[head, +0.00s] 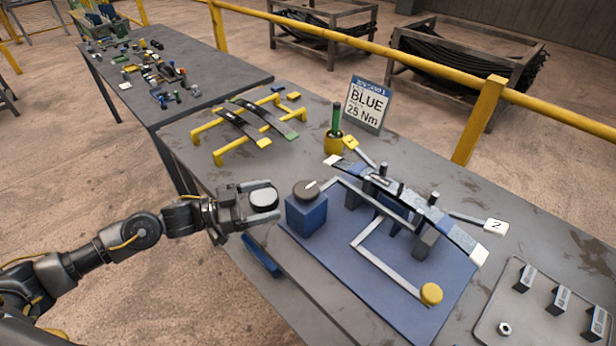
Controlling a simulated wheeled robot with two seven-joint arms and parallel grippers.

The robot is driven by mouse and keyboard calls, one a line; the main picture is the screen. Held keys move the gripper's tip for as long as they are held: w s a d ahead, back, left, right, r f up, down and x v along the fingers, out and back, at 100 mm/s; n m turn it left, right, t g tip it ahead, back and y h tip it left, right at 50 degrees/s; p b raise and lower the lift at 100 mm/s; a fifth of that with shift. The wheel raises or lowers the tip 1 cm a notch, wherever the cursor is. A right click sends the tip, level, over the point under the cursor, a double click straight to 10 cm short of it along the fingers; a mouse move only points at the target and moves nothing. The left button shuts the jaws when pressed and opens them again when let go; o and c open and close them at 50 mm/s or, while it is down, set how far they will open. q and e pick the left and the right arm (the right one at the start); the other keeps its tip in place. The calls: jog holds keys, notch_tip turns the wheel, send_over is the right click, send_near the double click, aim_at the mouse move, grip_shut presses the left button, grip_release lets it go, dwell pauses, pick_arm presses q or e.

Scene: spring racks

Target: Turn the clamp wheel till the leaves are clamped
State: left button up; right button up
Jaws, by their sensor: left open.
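The clamp wheel (309,190) is a dark round knob with a white mark, on top of a blue block (306,216) at the left of the blue fixture plate (352,290). The stacked leaves (402,200) lie across the fixture as a dark, slightly arched strip with pale ends, between upright posts. I cannot tell how tightly they are pressed. My left gripper (275,203) is open just left of the wheel and apart from it. A round, pale-topped piece shows between its fingers; I cannot tell what it is. My right gripper is not in view.
A sign reading BLUE 25 Nm (366,104) stands behind the fixture, beside a yellow cup with a green-handled tool (335,130). A yellow rack (218,158) holds two leaves at back left. A grey tray (520,318) is at right.

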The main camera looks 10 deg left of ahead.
aim_at(305, 189)
pick_arm(q)
jog(key=p+x, duration=0.3)
jog(key=x, duration=0.6)
jog(key=shift+w+d+f, duration=0.1)
jog(key=shift+w+d, duration=0.25)
jog(key=shift+d, duration=0.15)
